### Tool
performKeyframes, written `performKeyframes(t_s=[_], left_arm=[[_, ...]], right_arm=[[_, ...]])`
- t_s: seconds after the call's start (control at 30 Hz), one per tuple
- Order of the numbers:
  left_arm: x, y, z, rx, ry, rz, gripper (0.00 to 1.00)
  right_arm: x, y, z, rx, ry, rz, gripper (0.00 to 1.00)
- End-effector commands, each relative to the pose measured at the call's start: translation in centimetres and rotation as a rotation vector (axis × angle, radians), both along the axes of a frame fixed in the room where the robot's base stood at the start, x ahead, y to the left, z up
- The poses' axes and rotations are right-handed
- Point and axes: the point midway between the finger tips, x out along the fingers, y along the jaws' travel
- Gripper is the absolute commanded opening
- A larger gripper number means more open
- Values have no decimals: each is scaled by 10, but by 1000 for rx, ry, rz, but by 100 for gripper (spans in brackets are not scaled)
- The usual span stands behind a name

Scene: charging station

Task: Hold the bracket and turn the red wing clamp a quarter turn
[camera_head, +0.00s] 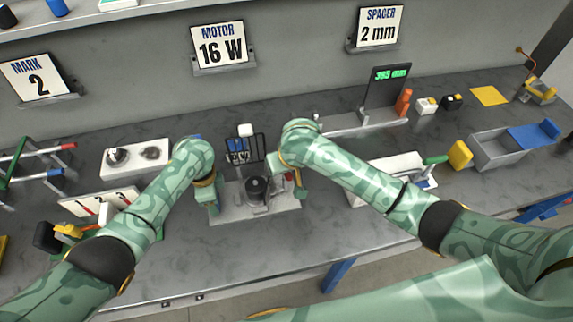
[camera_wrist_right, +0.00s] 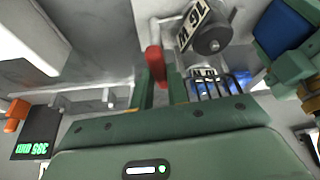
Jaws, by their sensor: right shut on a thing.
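The bracket (camera_head: 239,205) stands on a light grey base plate at the middle front of the bench, with a dark round motor (camera_head: 257,187) in it. The red wing clamp (camera_wrist_right: 154,66) shows between the fingers of my right gripper (camera_wrist_right: 160,88) in the right wrist view. In the head view, my right gripper (camera_head: 299,186) is at the bracket's right side and is shut on the clamp, which is mostly hidden there. My left gripper (camera_head: 214,199) is at the bracket's left side, pointing down; whether its jaws are closed on the bracket cannot be told.
A dark wire rack (camera_head: 240,150) stands close behind the bracket. A grey measuring stand (camera_head: 362,121) and a grey bin (camera_head: 497,148) stand right.

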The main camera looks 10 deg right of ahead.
Motion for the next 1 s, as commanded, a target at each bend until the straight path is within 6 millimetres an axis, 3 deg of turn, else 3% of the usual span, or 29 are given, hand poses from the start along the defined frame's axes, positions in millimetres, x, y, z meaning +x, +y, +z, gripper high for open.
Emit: performKeyframes(t_s=[0.33,0.87,0.9,0.97,1.0], left_arm=[[0,0,0,1,1,-1,32],[0,0,0,1,1,-2,32],[0,0,0,1,1,-2,32],[0,0,0,1,1,-2,32],[0,0,0,1,1,-2,32]], right_arm=[[1,1,1,2,-3,-135,0],[1,1,1,1,-2,-157,0],[1,1,1,1,-2,-157,24],[1,1,1,1,-2,-157,38],[1,1,1,1,-2,-157,38]])
